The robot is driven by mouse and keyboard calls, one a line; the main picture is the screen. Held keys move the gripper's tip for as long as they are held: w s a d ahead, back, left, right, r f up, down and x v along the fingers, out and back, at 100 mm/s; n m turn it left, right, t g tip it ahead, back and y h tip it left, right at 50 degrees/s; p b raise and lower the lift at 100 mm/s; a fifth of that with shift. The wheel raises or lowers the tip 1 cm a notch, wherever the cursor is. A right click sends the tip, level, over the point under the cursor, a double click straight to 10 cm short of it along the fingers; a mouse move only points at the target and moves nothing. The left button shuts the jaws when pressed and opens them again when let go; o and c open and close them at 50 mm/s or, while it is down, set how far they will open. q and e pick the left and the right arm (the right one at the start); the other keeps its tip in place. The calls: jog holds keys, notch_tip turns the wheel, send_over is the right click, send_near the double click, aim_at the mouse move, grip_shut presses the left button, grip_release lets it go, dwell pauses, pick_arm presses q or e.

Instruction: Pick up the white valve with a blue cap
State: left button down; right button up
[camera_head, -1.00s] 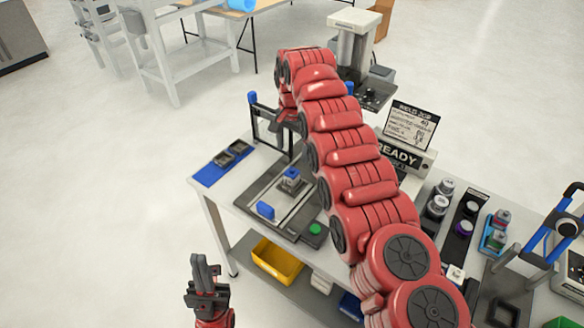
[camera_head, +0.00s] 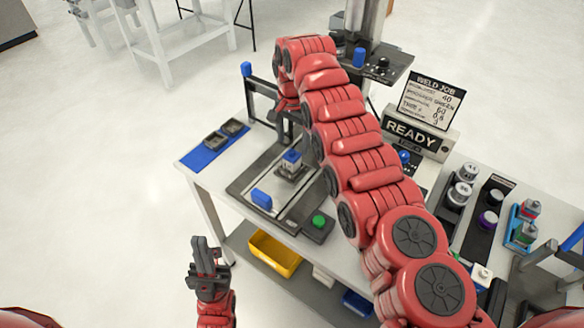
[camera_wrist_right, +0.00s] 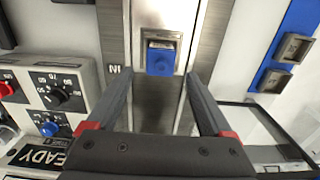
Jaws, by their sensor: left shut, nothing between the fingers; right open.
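A small pale part with a blue cap (camera_head: 291,158) sits in a square grey seat on the dark fixture plate (camera_head: 246,183). In the right wrist view the blue cap (camera_wrist_right: 160,62) lies ahead, between the lines of my right fingers. My right gripper (camera_wrist_right: 159,80) is open and empty, apart from the cap. In the head view my own right arm mostly hides this gripper, which is near the black upright frame. My left gripper (camera_head: 207,256) is shut and empty, off the table's front left edge. The part's body is too small to make out fully.
A blue block (camera_head: 262,199) and a green button (camera_head: 319,221) are on the fixture's near side. A blue mat (camera_head: 207,157) with dark trays lies left. The READY box (camera_head: 413,140) and several capped containers stand right. A yellow bin (camera_head: 273,254) sits below.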

aim_at(292, 151)
jog(key=shift+s+f, duration=0.15)
jog(key=shift+f, duration=0.25)
jog(key=shift+f+p, duration=0.4)
jog(key=shift+p, duration=0.1)
notch_tip(292, 151, down, 4)
jog(key=shift+a+r+p, duration=0.1)
jog(key=shift+p, duration=0.6)
jog(key=shift+f, duration=0.35)
grip_shut()
jog(key=shift+r, duration=0.1)
